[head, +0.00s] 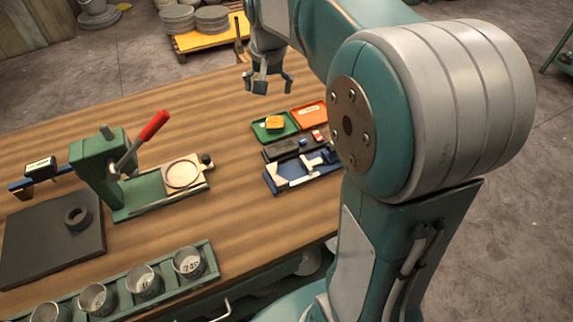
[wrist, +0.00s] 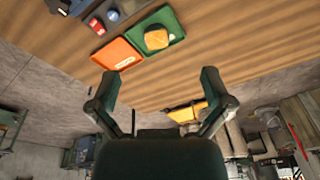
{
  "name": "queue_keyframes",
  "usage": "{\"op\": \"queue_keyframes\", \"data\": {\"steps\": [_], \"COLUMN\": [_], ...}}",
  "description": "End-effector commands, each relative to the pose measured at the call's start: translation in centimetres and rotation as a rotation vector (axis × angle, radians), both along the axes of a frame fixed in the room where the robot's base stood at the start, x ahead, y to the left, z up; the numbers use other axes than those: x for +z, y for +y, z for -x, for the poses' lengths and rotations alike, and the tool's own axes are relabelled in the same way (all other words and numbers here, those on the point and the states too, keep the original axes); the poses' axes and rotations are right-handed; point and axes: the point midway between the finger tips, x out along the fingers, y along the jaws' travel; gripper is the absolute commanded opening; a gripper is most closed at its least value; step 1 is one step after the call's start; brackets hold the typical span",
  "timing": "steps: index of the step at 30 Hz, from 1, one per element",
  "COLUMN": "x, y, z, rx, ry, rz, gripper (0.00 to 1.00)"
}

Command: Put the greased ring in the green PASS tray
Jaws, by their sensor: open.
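The green tray (head: 290,131) lies on the wooden bench at its right side. It also shows at the top of the wrist view (wrist: 172,22). A chunky yellow piece (head: 274,122) rests in it; I cannot tell whether this is the greased ring. A dark ring (head: 77,216) lies on a dark grey slab (head: 40,245) at the far left of the head view. My gripper (head: 268,86) is open and empty, raised above the bench beyond the green tray. Its spread fingers show in the wrist view (wrist: 159,78), apart from the tray and the yellow piece.
An orange tray (head: 311,116) adjoins the green tray. A blue tray (head: 305,180) with pale tools lies nearer. A green press (head: 95,170) with a red-handled lever stands at left. Several metal cups (head: 188,262) sit in a rack at the front edge. Mid-bench is clear.

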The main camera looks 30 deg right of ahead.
Motion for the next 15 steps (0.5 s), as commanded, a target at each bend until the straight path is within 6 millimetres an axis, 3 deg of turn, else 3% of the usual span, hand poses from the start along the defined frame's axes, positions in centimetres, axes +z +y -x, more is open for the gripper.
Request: {"op": "queue_keyframes", "data": {"steps": [1,6,15], "x": [0.9,2.4,1.8], "y": [0.7,2.7,5.3], "z": [1.8,7.3,16.8], "rx": [0.034,0.153,0.355], "ry": [-0.026,-0.1,-0.233], "rz": [0.007,0.035,0.094], "gripper": [1.0,1.0,1.0]}}
